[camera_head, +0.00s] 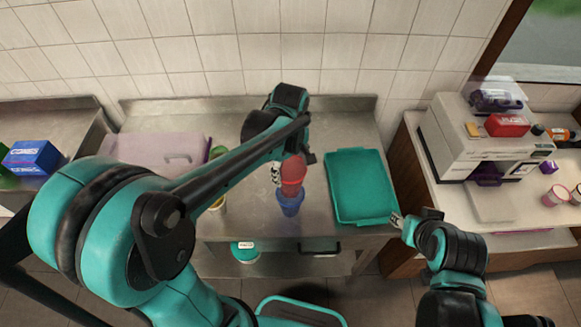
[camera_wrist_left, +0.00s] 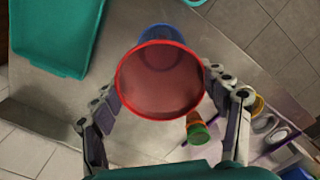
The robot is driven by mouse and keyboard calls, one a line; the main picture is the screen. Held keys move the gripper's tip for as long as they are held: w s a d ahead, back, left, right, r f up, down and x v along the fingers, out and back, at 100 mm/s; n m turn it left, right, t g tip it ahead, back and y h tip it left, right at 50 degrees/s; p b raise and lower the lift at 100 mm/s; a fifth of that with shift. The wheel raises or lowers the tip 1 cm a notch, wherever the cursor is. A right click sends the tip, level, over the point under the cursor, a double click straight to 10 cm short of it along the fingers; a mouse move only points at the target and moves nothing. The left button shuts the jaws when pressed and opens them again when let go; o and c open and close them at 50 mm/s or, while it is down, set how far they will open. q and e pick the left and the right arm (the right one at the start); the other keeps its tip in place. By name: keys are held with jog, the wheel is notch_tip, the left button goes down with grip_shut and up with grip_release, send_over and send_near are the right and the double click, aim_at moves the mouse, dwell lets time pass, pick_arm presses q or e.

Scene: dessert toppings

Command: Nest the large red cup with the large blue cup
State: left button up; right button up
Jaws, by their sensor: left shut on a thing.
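The large red cup (camera_head: 293,170) is between the fingers of my left gripper (camera_head: 291,166), which is shut on it. In the left wrist view the red cup (camera_wrist_left: 160,82) shows its open mouth, with a finger on each side. The large blue cup (camera_head: 290,204) stands on the steel counter directly below the red cup in the head view. In the wrist view only part of the blue cup (camera_wrist_left: 163,34) shows behind the red rim. I cannot tell how far the red cup's base is inside the blue one. My right gripper (camera_head: 398,219) is near the counter's right front corner, its opening unclear.
A teal tray (camera_head: 361,188) lies on the counter right of the cups. A pale lidded box (camera_head: 150,149) is at the left. Small stacked green and orange cups (camera_wrist_left: 197,128) stand nearby. A machine (camera_head: 467,140) is on the right counter.

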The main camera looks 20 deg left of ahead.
pick_arm(q)
jog(key=shift+w+f, duration=0.1)
jog(key=shift+f, duration=0.5)
notch_tip(320, 180, down, 2)
jog(key=shift+b, duration=1.05)
jog(key=shift+f+b, duration=2.65)
jog(key=shift+f, duration=0.75)
jog(key=o, duration=1.1)
jog(key=shift+o, duration=0.2)
jog(key=shift+r+p, duration=3.6)
jog(key=shift+r, duration=0.95)
